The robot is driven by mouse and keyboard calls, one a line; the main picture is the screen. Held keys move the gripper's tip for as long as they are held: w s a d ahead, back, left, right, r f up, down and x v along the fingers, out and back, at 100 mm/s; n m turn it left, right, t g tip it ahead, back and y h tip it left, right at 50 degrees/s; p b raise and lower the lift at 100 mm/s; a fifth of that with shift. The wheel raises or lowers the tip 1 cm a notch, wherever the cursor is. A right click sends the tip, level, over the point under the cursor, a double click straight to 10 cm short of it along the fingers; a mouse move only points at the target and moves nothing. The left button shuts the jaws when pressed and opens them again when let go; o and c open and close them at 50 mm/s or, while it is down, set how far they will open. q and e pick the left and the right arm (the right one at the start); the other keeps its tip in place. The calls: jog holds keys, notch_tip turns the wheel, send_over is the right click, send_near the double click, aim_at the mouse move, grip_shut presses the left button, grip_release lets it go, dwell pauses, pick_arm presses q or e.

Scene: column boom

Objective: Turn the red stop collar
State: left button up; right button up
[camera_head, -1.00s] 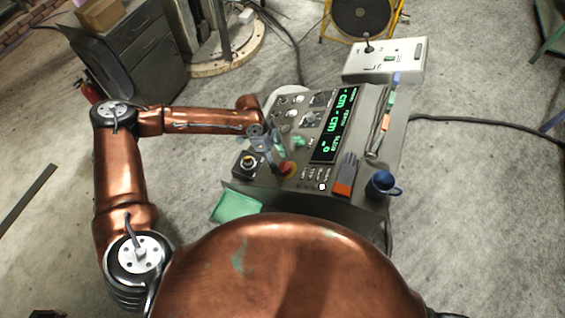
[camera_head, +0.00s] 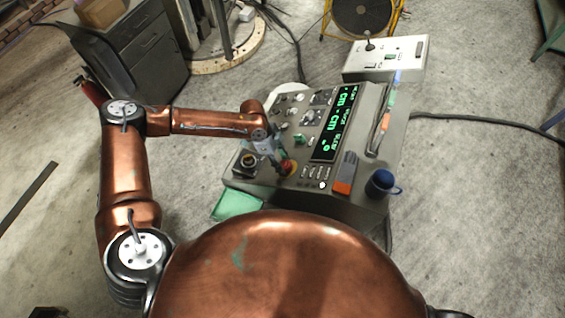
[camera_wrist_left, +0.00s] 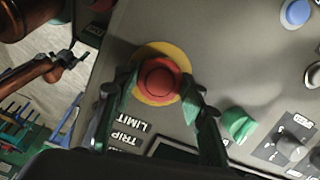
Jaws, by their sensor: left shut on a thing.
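The red stop collar (camera_wrist_left: 160,78) sits on a yellow ring on the sloped grey console, near its lower left edge. In the head view the red collar (camera_head: 289,167) shows just beside my fingertips. My left gripper (camera_head: 281,164) reaches down to it from the upper left. In the left wrist view the fingers of my left gripper (camera_wrist_left: 161,84) stand on either side of the red collar, shut on it. The fingers hide parts of the yellow ring. My right gripper is not in view.
The console carries a green display (camera_head: 337,122), a black knob (camera_head: 247,161) and a green knob (camera_wrist_left: 239,124) close to the fingers. An orange-and-grey tool (camera_head: 345,175) and a blue mug (camera_head: 381,184) are on the right. A green tray (camera_head: 236,204) is at the lower left.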

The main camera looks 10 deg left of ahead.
pick_arm(q)
jog(key=shift+c, duration=1.3)
